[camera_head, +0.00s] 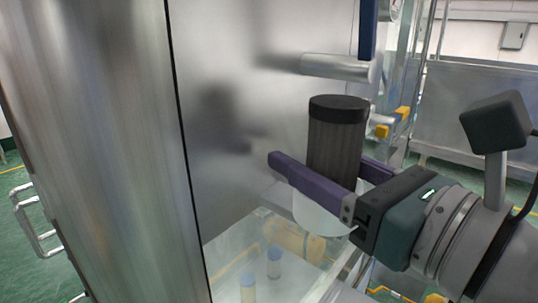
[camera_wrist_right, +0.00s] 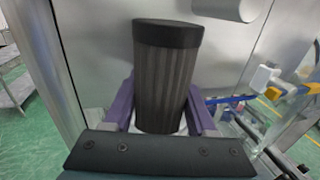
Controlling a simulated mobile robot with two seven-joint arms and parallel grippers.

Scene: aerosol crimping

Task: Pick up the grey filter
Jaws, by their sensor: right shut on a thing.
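The grey filter (camera_head: 337,145) is a dark pleated cylinder with a black cap, upright in the head view. My right gripper (camera_head: 325,172) has its purple fingers on both sides of it, shut on its lower part. In the right wrist view the filter (camera_wrist_right: 166,80) stands between the two purple fingers (camera_wrist_right: 162,108), tilted slightly in the picture. A pale round surface (camera_head: 322,215) shows below the filter; I cannot tell whether the filter touches it. My left gripper is not in view.
A metal cylinder (camera_head: 338,67) sticks out above the filter, close to its cap. A large steel panel (camera_head: 265,110) stands behind, and a curved steel surface (camera_head: 95,140) fills the left. Below is a clear panel with small bottles (camera_head: 273,262) behind it.

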